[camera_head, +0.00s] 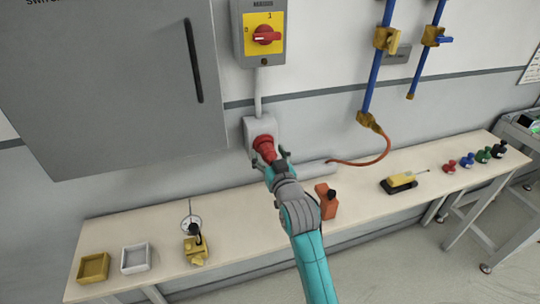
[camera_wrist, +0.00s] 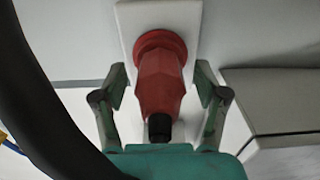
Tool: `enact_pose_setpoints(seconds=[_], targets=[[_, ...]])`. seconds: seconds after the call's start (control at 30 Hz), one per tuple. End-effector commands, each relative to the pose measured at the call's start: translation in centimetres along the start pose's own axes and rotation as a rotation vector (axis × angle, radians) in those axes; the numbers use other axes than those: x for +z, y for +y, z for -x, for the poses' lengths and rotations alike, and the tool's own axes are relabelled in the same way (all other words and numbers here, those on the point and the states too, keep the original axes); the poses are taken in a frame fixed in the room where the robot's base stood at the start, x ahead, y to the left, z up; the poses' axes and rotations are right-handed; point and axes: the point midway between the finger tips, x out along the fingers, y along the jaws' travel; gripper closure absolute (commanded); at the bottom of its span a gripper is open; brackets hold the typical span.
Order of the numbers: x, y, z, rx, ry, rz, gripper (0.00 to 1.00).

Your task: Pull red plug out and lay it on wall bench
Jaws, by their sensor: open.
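The red plug (camera_head: 265,147) sits in a pale wall socket (camera_head: 250,130) above the bench. In the wrist view the plug (camera_wrist: 160,80) points toward me with its dark cable end, and its red collar meets the socket plate (camera_wrist: 127,20). My gripper (camera_head: 271,163) is open at the plug. In the wrist view its fingers (camera_wrist: 160,85) stand on either side of the plug, with gaps between them and its body. The wall bench (camera_head: 340,190) is a long pale top running along the wall below the socket.
An orange block-like item (camera_head: 326,201) stands on the bench just right of my arm. A yellow device (camera_head: 401,183) and several coloured knobs lie farther right. A gauge (camera_head: 195,243) and two small trays stand left. An orange hose (camera_head: 375,158) hangs to the bench. Bare bench shows between these.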

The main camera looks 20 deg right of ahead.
Motion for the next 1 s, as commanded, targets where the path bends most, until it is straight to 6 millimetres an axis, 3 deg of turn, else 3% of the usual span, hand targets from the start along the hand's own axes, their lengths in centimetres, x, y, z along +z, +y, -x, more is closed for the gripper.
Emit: enact_pose_setpoints(seconds=[0.33,0.37,0.63,1.0], targets=[[0.01,0.0,0.01,0.0,0.0,0.0,0.27],[0.0,0.0,0.01,0.0,0.0,0.0,0.3],[0.0,-0.01,0.01,0.0,0.0,0.0,0.97],[0.0,0.0,0.71,0.0,0.0,0.0,1.0]])
